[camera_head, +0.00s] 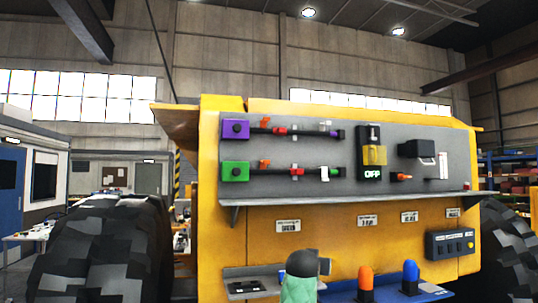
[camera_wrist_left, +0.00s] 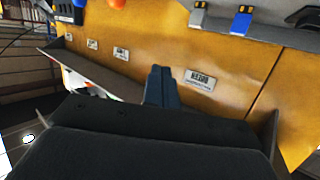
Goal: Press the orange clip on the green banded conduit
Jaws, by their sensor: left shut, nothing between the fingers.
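The green banded conduit is a dark horizontal rod (camera_head: 280,172) on the lower row of the grey panel, running right from a green block (camera_head: 235,172). An orange clip (camera_head: 265,163) sticks up near its left end. A red piece (camera_head: 295,171) and a white piece (camera_head: 325,174) sit further right along it. In the left wrist view my left gripper (camera_wrist_left: 160,72) is shut and empty, in front of the yellow face below the panel. In the head view a dark and green shape low at the centre appears to be my arm; its fingertips are not clear. My right gripper is not in view.
A similar conduit with a purple block (camera_head: 235,129) runs above. A ledge (camera_head: 350,196) juts out under the panel. An orange cap (camera_head: 365,279) and a blue cap (camera_head: 410,272) stand lower down. A dark control box (camera_head: 450,243) is at right. Space before the panel looks clear.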

